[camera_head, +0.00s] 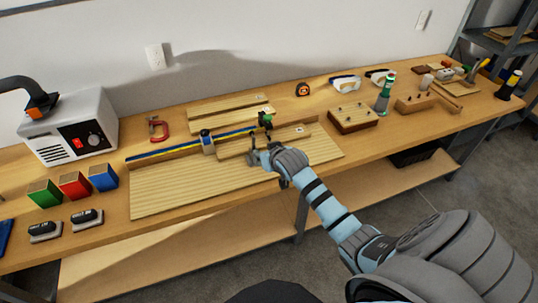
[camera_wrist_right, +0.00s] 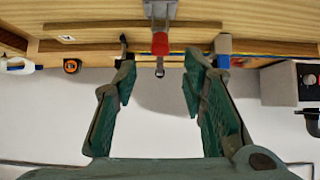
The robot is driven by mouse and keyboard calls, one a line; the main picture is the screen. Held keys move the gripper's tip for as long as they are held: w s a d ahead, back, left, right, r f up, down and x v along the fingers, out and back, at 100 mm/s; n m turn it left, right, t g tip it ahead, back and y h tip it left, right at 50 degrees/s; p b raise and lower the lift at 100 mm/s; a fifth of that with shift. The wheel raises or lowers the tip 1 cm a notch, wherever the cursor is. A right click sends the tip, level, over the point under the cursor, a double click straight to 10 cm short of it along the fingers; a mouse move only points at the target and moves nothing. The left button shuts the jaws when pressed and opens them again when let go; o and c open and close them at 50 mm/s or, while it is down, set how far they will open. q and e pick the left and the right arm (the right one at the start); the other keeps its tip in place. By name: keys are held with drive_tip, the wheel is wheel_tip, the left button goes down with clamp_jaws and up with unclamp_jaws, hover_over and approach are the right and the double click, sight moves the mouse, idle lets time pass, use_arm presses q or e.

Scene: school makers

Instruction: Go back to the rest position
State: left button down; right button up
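My right gripper (camera_head: 256,157) reaches over the wooden board (camera_head: 170,198) on the workbench, near a wooden strip and a bar with a blue block (camera_head: 208,141). In the right wrist view my right gripper (camera_wrist_right: 160,75) has its two green-padded fingers wide apart, with nothing held between them. A grey part with a red band (camera_wrist_right: 160,42) shows beyond the fingertips; I cannot tell what it belongs to. The blue block also shows in that view (camera_wrist_right: 222,46). My left gripper is out of view.
A white machine (camera_head: 78,130) and red, green and blue bins stand at the left. A red clamp (camera_head: 158,129), tape measure (camera_head: 302,89), green bottle (camera_head: 385,93) and drilled wooden block (camera_head: 353,118) stand on the bench (camera_head: 225,98). Floor is clear in front at right.

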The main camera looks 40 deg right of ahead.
drive_tip(key=shift+v, duration=1.75)
